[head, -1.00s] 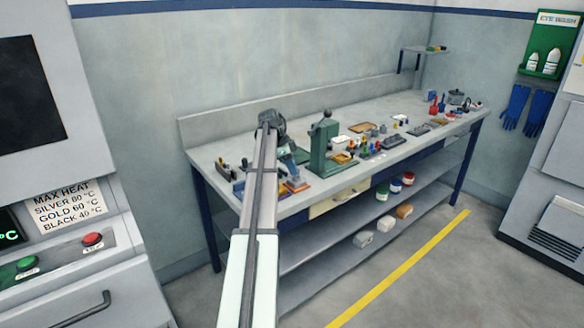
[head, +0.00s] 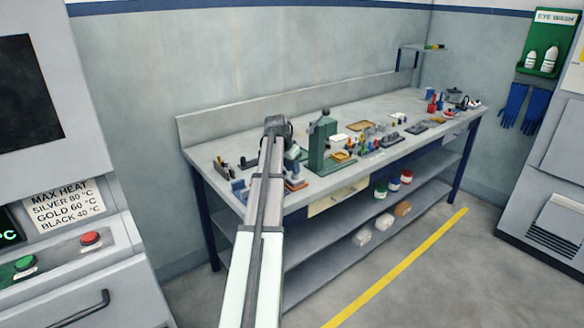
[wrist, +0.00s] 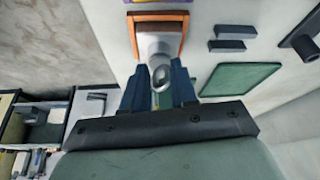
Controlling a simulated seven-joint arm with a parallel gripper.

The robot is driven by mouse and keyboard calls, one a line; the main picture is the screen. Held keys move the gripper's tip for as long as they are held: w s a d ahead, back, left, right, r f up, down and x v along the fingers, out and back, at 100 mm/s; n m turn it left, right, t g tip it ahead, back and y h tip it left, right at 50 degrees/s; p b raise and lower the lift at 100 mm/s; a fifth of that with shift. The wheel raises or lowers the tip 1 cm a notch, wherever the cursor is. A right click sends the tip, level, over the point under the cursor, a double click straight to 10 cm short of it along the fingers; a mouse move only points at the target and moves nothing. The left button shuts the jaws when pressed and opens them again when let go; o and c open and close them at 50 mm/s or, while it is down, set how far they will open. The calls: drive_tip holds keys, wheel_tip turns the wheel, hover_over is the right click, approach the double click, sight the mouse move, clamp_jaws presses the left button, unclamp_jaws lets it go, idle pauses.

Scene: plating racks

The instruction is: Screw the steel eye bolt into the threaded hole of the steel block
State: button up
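The steel eye bolt (wrist: 160,76) shows in the wrist view with its rounded eye between the two dark blue fingers of my gripper (wrist: 159,88). The fingers appear closed on its sides. Behind it is a pale grey steel block (wrist: 150,22) in an orange-brown frame (wrist: 184,18). The threaded hole is hidden behind the bolt, and I cannot tell whether the bolt touches it. In the head view my gripper (head: 292,166) is low over the bench's front left part, just above the orange base (head: 296,184). The bolt is too small to make out there.
A green press (head: 320,145) stands on the bench (head: 235,120) just right of my gripper. In the wrist view a green mat (wrist: 238,78) and dark bars (wrist: 234,30) lie to the right, and open bins (wrist: 40,125) to the left. Small tools crowd the bench farther right.

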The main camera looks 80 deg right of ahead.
drive_tip(key=n, duration=0.1)
drive_tip(key=n+t, duration=0.1)
drive_tip(key=n, duration=0.2)
drive_tip(key=shift+s+a+n+t+h, duration=0.1)
drive_tip(key=shift+s+n+t+h, duration=0.2)
drive_tip(key=shift+s+t+h, duration=0.1)
drive_tip(key=n+t, duration=0.1)
drive_tip(key=n, duration=0.3)
drive_tip(key=shift+s+t, duration=0.15)
drive_tip(key=shift+t, duration=0.25)
drive_tip(key=n, duration=0.1)
drive_tip(key=n+t, duration=0.1)
drive_tip(key=n, duration=0.2)
drive_tip(key=shift+s+d+y, duration=0.2)
drive_tip(key=shift+s+y, duration=0.15)
drive_tip(key=shift+y, duration=0.05)
drive_tip(key=n, duration=0.2)
drive_tip(key=n+t+y, duration=0.1)
drive_tip(key=n, duration=0.2)
drive_tip(key=shift+s+t, duration=0.2)
drive_tip(key=shift+t, duration=0.1)
drive_tip(key=shift+f, duration=0.1)
